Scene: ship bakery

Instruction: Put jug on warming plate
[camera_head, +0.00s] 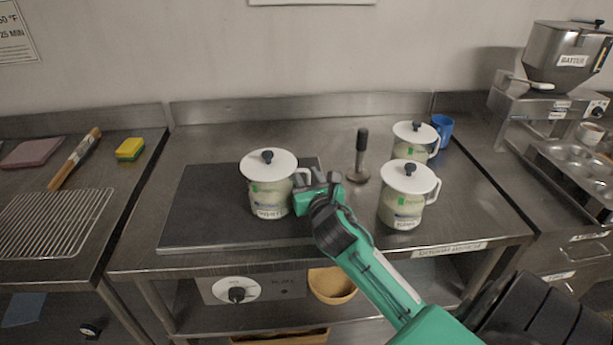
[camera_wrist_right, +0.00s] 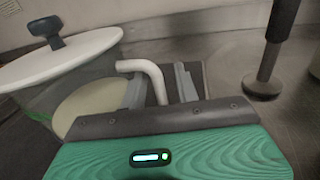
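A white-lidded jug (camera_head: 268,190) with a dark knob stands upright on the right part of the dark warming plate (camera_head: 205,215). My right gripper (camera_head: 322,180) is at the jug's right side, by its handle. In the right wrist view, the jug (camera_wrist_right: 60,70) is at the left, and its white handle (camera_wrist_right: 152,75) reaches between the two fingers of the right gripper (camera_wrist_right: 160,88). The fingers are apart, with a gap visible beside the handle. My left gripper is not in view.
Two similar lidded jugs, a front one (camera_head: 403,205) and a back one (camera_head: 412,142), stand right of the plate. A dark-handled tool (camera_head: 362,150) stands upright between. A blue cup (camera_head: 443,128) is behind. The plate's left part is clear.

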